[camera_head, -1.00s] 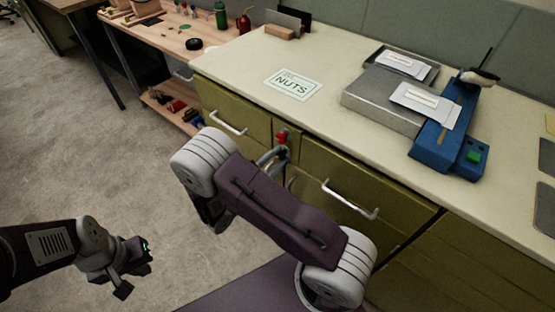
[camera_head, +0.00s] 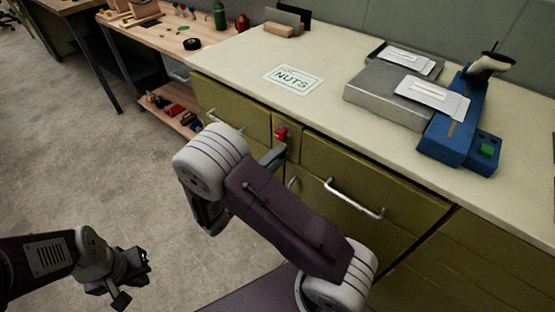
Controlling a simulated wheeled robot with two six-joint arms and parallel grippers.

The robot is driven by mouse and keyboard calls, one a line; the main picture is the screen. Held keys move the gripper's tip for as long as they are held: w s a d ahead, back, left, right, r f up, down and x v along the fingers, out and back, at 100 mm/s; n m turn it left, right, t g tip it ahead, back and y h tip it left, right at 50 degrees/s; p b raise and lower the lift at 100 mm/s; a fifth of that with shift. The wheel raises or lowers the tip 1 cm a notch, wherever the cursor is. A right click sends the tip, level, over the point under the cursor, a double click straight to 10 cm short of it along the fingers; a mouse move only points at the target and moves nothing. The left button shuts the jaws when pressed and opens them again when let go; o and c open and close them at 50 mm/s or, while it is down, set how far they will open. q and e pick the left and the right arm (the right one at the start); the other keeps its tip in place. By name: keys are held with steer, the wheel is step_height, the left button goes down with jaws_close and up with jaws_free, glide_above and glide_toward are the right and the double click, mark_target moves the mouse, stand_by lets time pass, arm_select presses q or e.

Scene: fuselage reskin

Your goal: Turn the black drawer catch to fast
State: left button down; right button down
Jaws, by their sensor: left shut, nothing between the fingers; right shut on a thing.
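A small red piece (camera_head: 281,133) shows on the olive panel (camera_head: 291,148) between the two upper drawers. My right gripper (camera_head: 277,152) is at this panel just below the red piece, shut on what looks like the drawer catch. The fingers and arm hide most of the catch, so I cannot see its black colour or which way it is turned. My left gripper (camera_head: 135,282) is shut and empty, low at the left over the floor, well apart from the cabinet.
Drawers with pale handles (camera_head: 354,199) flank the panel. On the cream worktop (camera_head: 340,60) lie a NUTS card (camera_head: 293,78), a grey metal box (camera_head: 384,97) and a blue tool (camera_head: 455,135). A wooden bench (camera_head: 160,40) stands at the back left. Floor at the left is clear.

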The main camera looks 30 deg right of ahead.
steer(key=shift+f, duration=0.1)
stand_by(0.5)
steer(key=c, duration=1.1)
jaws_free()
steer(key=p+v, duration=0.1)
steer(key=v, duration=0.8)
steer(key=shift+s+m, duration=0.1)
steer(key=shift+m, duration=0.2)
